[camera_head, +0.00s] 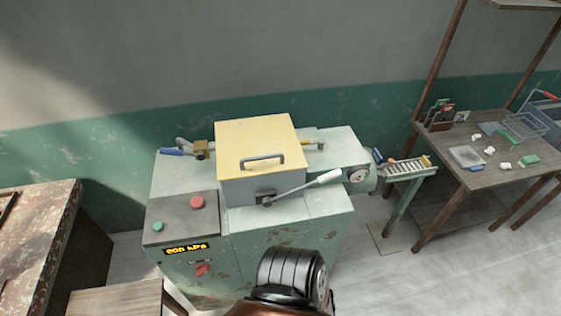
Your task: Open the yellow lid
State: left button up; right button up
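The yellow lid (256,138) lies closed on top of a grey box on a green machine (285,250). A dark handle (262,159) is fixed near the lid's front edge. A lever with a white grip (328,177) runs from a dark latch (265,197) on the box's front, below the lid, out to the right. A dark, rounded part of my own body shows at the bottom middle, in front of the machine. Neither of my grippers can be seen in the head view.
A panel with a red button (197,202) and a green button (157,226) is left of the box. A blue-handled lever (172,152) sits behind it. A wooden table (470,186) with small items stands at right; a worn bench (38,240) stands at left.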

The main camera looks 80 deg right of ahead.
aim_at(258, 146)
jog(key=k, duration=0.45)
jog(key=z, duration=0.7)
